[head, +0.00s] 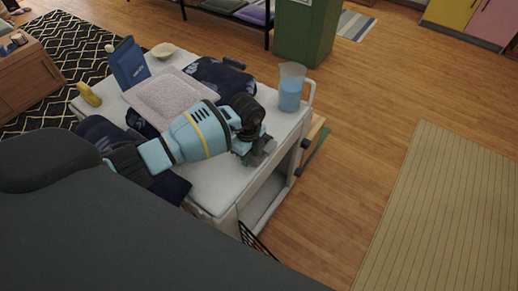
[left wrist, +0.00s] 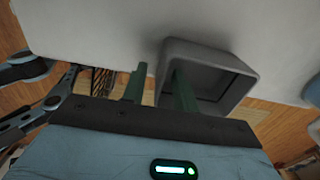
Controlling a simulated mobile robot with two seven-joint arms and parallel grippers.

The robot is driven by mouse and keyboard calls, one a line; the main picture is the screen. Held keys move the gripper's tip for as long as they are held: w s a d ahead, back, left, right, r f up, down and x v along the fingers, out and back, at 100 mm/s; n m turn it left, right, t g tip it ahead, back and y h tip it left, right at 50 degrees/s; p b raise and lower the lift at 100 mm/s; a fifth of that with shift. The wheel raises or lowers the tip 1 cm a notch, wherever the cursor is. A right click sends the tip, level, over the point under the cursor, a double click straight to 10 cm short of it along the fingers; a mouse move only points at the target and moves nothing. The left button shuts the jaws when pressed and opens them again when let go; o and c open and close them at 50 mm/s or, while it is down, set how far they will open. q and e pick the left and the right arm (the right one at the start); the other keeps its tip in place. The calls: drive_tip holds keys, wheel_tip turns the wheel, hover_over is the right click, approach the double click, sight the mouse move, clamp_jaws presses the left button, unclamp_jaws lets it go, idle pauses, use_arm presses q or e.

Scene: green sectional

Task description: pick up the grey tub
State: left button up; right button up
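The grey tub (left wrist: 242,75) shows in the left wrist view as a square-rimmed open container at the edge of a white surface. My left gripper (left wrist: 159,72) is open, with its two green fingers apart. One finger overlaps the tub's opening and the other is outside its left wall, so the wall appears between them; I cannot tell whether they touch it. In the head view my left gripper (head: 257,150) is low over the right front part of the white cart (head: 215,185), and it and the arm largely hide the tub. My right gripper is not identifiable.
The cart also holds a clear jug with blue liquid (head: 290,90), a pinkish folded towel (head: 170,97), a dark blue bag (head: 128,63), dark patterned cloth (head: 215,72), a yellow item (head: 89,94) and a small bowl (head: 163,50).

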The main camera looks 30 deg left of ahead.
use_arm(q)
clamp_jaws()
drive_tip(key=shift+r, duration=0.1)
use_arm(e)
drive_tip(key=shift+w, duration=0.1)
use_arm(q)
drive_tip(key=shift+w+r, duration=0.1)
drive_tip(key=shift+r, duration=0.65)
wheel_tip(320, 180, up, 2)
drive_tip(key=shift+r, duration=0.15)
drive_tip(key=s+d+p, duration=0.1)
drive_tip(key=s+d, duration=0.1)
drive_tip(key=s, duration=0.5)
drive_tip(key=s+d+r, duration=0.1)
drive_tip(key=s+d, duration=0.1)
drive_tip(key=s, duration=0.6)
drive_tip(key=shift+s+d+p, duration=0.25)
drive_tip(key=shift+s+p, duration=0.05)
drive_tip(key=shift+p, duration=0.1)
use_arm(e)
drive_tip(key=shift+w+r, duration=0.2)
drive_tip(key=shift+r, duration=0.3)
drive_tip(key=shift+w+r, duration=0.15)
drive_tip(key=shift+r, duration=0.35)
use_arm(q)
drive_tip(key=shift+r, duration=0.1)
